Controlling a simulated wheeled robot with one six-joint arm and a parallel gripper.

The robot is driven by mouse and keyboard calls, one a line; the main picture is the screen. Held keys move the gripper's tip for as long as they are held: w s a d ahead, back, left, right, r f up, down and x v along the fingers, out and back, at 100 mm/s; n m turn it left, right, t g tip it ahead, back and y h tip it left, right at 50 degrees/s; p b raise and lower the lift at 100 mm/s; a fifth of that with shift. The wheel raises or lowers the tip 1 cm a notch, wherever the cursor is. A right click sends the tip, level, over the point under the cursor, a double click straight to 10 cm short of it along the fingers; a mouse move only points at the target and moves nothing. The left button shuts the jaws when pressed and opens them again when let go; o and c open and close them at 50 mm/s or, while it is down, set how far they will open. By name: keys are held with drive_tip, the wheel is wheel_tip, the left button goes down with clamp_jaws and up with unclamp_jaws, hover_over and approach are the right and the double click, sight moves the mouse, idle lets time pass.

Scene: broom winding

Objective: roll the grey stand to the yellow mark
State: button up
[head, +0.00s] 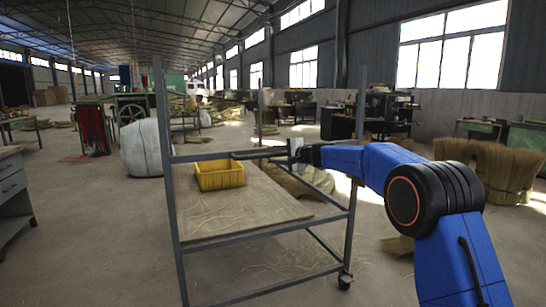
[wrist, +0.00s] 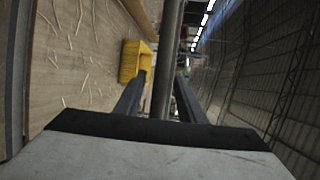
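The grey stand (head: 172,205) is a tall metal frame on castors in the middle of the head view. It has upright posts, rails and a wooden shelf (head: 240,208) littered with straw. My gripper (head: 292,150) is at the stand's upper rail, at the end of my blue arm. In the wrist view a grey bar (wrist: 165,85) runs between the two fingers of my gripper (wrist: 160,85), with a gap visible on each side. The fingers look open around it. I see no yellow mark on the floor in either view.
A yellow bin (head: 220,175) sits on the shelf; it also shows in the wrist view (wrist: 130,62). A white sack (head: 143,148) stands behind the stand. A grey cabinet (head: 12,195) is at the left edge. Straw bundles (head: 500,168) stand at right. Floor (head: 100,250) at front left is clear.

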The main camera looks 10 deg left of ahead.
drive_tip(key=v, duration=1.6)
drive_tip(key=shift+s+d, duration=0.15)
drive_tip(key=shift+d, duration=0.05)
drive_tip(key=shift+r, duration=0.15)
drive_tip(key=s+d+f+n+g+h, duration=0.1)
drive_tip(key=s+d+f+n+h, duration=0.1)
drive_tip(key=s+d, duration=0.6)
drive_tip(key=s+d+f+n+g+h, duration=0.15)
drive_tip(key=s+d, duration=0.25)
drive_tip(key=s, duration=0.8)
drive_tip(key=s+d+f+n+g+h, duration=0.15)
drive_tip(key=s+d, duration=0.35)
drive_tip(key=s, duration=0.6)
drive_tip(key=s+d+f+h, duration=0.2)
drive_tip(key=s+d+f, duration=0.4)
drive_tip(key=s, duration=0.3)
drive_tip(key=s+d+f+n+h, duration=0.1)
drive_tip(key=s+d+f+h, duration=0.2)
drive_tip(key=s+d+f, duration=0.3)
drive_tip(key=s+d+f+n+h, duration=0.1)
drive_tip(key=s+d+f+h, duration=0.2)
drive_tip(key=s, duration=1)
drive_tip(key=d+f, duration=0.3)
drive_tip(key=d, duration=0.2)
drive_tip(key=shift+s+d+f, duration=0.2)
drive_tip(key=shift+s+d, duration=0.1)
drive_tip(key=shift+s, duration=0.05)
